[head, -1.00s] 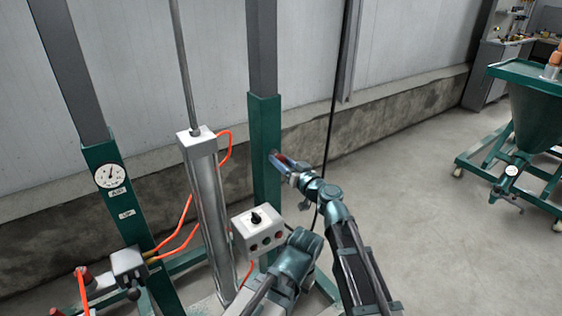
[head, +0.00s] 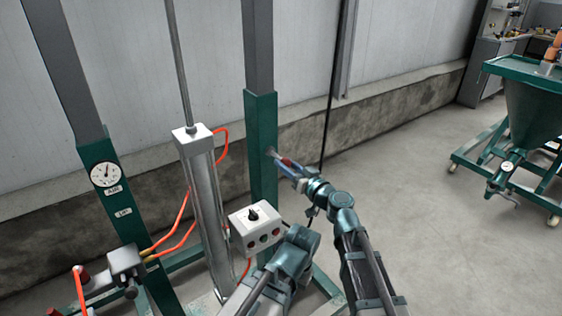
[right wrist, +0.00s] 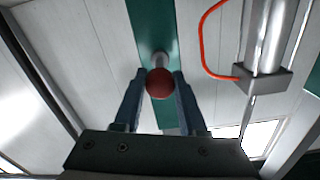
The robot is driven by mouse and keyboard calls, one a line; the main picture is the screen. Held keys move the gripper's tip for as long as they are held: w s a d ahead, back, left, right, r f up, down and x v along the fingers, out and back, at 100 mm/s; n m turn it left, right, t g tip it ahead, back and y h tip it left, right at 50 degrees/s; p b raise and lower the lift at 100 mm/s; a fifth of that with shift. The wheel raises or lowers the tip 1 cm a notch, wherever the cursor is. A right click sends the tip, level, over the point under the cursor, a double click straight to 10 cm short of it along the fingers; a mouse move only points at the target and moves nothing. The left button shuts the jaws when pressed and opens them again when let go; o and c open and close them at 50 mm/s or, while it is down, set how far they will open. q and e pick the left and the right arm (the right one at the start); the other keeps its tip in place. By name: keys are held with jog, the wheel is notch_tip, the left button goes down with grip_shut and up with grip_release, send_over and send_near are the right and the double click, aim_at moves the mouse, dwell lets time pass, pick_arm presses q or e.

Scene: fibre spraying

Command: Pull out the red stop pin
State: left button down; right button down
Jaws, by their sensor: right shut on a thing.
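The red stop pin has a round red knob (right wrist: 160,84) and a bare metal shaft (right wrist: 158,61). In the right wrist view the shaft runs from the knob to the green post. In the head view the red knob (head: 287,162) shows between the fingers of my right gripper (head: 284,165), just right of the green post (head: 263,135). My right gripper (right wrist: 158,86) is shut on the knob, with one finger on each side. A short length of pale shaft shows between the post and the fingers. I cannot tell whether its far end is inside the post.
A grey control box (head: 255,228) with a knob and buttons is below the gripper. A metal cylinder (head: 203,215) with orange hoses stands left of the post. A green hopper cart (head: 535,110) stands far right. The floor (head: 430,200) between is clear.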

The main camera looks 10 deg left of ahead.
jog(key=shift+s, duration=0.15)
pick_arm(q)
jog(key=shift+d, duration=0.1)
pick_arm(e)
jog(key=shift+c, duration=2.3)
grip_release()
jog(key=shift+d, duration=0.15)
jog(key=shift+s, duration=0.1)
